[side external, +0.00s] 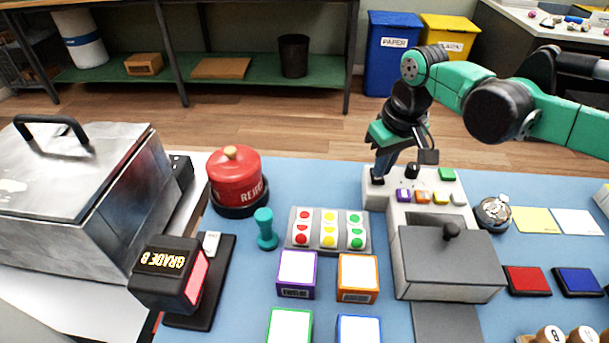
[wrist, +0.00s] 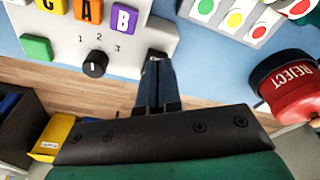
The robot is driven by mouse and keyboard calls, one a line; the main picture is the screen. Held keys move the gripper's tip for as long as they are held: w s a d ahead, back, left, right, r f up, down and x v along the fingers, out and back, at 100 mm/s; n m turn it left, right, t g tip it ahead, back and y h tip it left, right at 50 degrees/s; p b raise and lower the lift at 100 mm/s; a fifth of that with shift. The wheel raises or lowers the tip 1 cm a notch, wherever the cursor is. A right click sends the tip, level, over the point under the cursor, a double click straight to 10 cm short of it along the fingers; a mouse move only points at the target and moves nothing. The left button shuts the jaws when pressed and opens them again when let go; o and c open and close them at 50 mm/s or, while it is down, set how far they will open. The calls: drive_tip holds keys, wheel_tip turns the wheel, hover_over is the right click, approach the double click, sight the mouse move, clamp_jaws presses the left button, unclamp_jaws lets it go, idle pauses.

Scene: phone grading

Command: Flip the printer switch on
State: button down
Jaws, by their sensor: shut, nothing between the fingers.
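The printer is a pale grey unit whose control panel (side external: 384,200) stands at the back right of the blue mat. The panel also shows in the wrist view (wrist: 138,46), with lettered colour buttons, a black knob (wrist: 95,63) marked 1, 2, 3 and a green button (wrist: 36,48). My gripper (side external: 379,174) is shut and empty, pointing down at the panel's back left corner. In the wrist view its fingertips (wrist: 154,62) are at the panel edge, beside the knob. The switch seems to lie at the fingertips, mostly hidden; I cannot tell its position or whether they touch it.
The printer's lidded box (side external: 445,265) stands in front of the panel. A tray of coloured dots (side external: 328,247), a teal stamp (side external: 265,228) and a red REJECT pot (side external: 236,180) stand to the left. A round metal object (side external: 493,213) sits to the right.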

drive_tip(key=shift+f, duration=1)
idle(0.3)
wheel_tip(320, 180, up, 7)
idle(0.9)
drive_tip(key=shift+d, duration=0.1)
drive_tip(key=s+d+r+m+t, duration=0.1)
drive_tip(key=s+d+r, duration=0.15)
drive_tip(key=d, duration=0.45)
drive_tip(key=s+d+r+m+t, duration=0.1)
drive_tip(key=d+r+m, duration=0.1)
drive_tip(key=d+r, duration=0.35)
drive_tip(key=s+d+f+m+t, duration=0.1)
drive_tip(key=s+d+f, duration=0.2)
drive_tip(key=s+d, duration=0.3)
drive_tip(key=s+d+f+m+t, duration=0.2)
drive_tip(key=s+d+f, duration=0.1)
drive_tip(key=s+d, duration=0.3)
drive_tip(key=shift+s+d+f+t+h, duration=0.2)
drive_tip(key=shift+d+f+t+h, duration=0.15)
drive_tip(key=shift+d, duration=0.2)
